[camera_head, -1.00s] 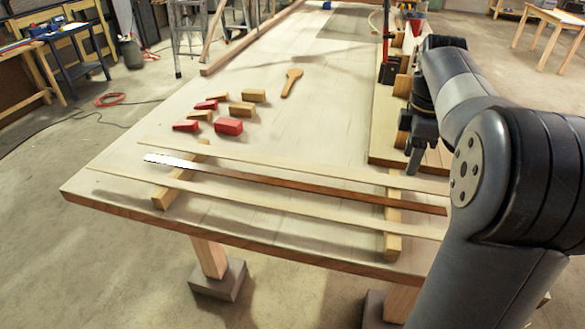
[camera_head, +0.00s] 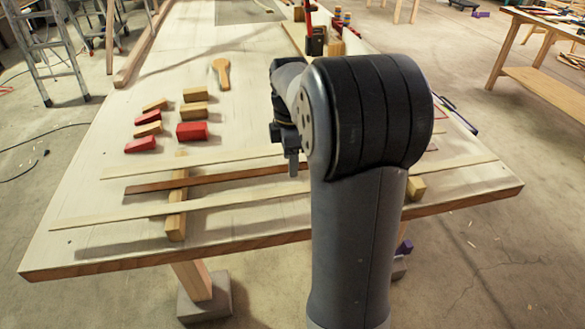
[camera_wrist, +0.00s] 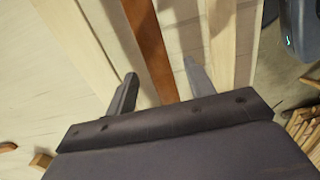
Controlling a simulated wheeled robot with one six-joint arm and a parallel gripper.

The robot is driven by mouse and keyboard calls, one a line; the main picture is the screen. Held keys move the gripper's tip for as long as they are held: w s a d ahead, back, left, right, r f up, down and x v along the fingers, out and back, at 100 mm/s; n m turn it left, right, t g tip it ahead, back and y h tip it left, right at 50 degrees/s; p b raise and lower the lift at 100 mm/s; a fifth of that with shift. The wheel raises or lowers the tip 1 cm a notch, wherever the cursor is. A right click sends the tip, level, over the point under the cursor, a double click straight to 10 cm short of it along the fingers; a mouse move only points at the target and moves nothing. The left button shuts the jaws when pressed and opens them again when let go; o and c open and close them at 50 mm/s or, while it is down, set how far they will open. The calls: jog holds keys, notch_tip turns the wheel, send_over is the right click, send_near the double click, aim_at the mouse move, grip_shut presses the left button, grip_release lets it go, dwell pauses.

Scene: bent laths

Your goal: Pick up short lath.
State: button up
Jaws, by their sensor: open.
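Three long thin laths lie side by side across two wooden bearers. The reddish-brown lath (camera_head: 200,178) is in the middle, the back pale lath (camera_head: 195,162) is behind it and the front pale lath (camera_head: 130,212) is nearest me. My arm hides parts of them, so I cannot tell which is the short lath. My gripper (camera_head: 290,160) hangs over the laths, partly hidden by my arm. In the wrist view my gripper (camera_wrist: 160,90) is open and empty. The brown lath (camera_wrist: 149,45) runs between its fingers, with pale laths (camera_wrist: 80,45) (camera_wrist: 231,40) on either side.
The left bearer (camera_head: 176,222) and right bearer (camera_head: 416,189) stand on the pale workbench (camera_head: 150,90). Several red (camera_head: 192,131) and tan blocks (camera_head: 194,109) and a wooden paddle (camera_head: 221,73) lie behind the laths. The bench's front left is bare.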

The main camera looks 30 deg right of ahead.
jog(key=shift+f, duration=0.3)
jog(key=shift+c, duration=0.4)
jog(key=c, duration=1)
jog(key=shift+r, duration=0.15)
